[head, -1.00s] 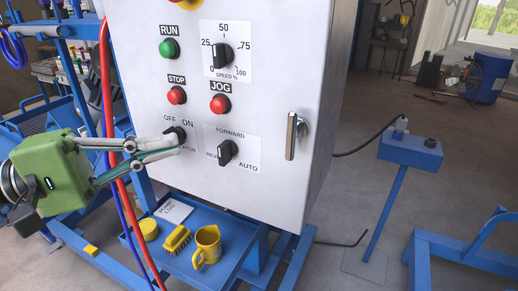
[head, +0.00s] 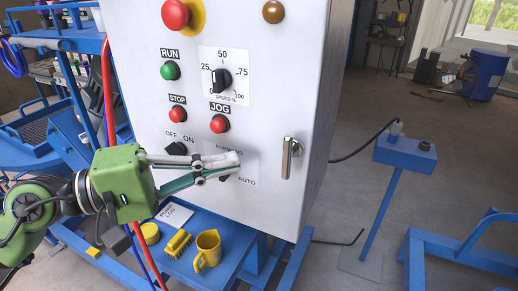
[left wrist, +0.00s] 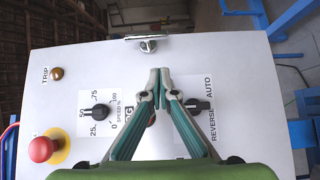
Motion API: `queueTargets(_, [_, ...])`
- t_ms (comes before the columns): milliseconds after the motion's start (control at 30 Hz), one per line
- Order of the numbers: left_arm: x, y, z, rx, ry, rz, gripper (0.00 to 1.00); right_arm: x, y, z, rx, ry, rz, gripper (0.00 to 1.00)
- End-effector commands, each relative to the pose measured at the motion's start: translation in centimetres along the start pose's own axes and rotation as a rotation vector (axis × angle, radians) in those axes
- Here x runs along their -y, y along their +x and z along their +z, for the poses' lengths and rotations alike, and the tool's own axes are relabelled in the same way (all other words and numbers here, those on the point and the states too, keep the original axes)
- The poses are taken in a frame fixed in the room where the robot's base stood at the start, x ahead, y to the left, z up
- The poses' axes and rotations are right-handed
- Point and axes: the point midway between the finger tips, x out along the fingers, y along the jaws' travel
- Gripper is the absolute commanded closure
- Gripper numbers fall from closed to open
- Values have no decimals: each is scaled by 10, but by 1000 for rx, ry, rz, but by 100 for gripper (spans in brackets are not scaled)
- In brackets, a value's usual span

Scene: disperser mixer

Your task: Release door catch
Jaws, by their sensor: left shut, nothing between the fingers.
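The door catch is a silver upright handle (head: 291,158) near the right edge of the white control box door (head: 269,60). In the left wrist view the handle (left wrist: 148,41) lies at the top, beyond the fingertips. My left gripper (head: 238,160) is shut and empty, in front of the forward/auto selector (head: 226,177), which it partly covers. Its tips are left of the handle and apart from it. In the left wrist view the shut fingertips (left wrist: 159,76) point toward the handle. My right gripper is not in view.
The box face carries a green run button (head: 170,70), red stop (head: 178,115) and jog (head: 219,123) buttons, and a speed knob (head: 221,79). A blue tray below holds a yellow mug (head: 207,250) and brush (head: 179,243). A blue pedestal (head: 405,153) stands right.

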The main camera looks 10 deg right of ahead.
Motion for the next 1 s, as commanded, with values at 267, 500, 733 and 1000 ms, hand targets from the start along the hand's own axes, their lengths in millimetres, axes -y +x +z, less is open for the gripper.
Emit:
queueTargets(267, [-5, 40, 17, 1, -3, 0, 100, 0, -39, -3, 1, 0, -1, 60])
queueTargets(500, [-1, 50, 27, -2, -1, 1, 100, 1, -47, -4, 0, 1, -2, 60])
queueTargets(733, [0, 50, 28, -2, -2, 1, 100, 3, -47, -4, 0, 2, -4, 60])
queueTargets(1000, [3, 50, 28, -2, -10, 9, 100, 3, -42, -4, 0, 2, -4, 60])
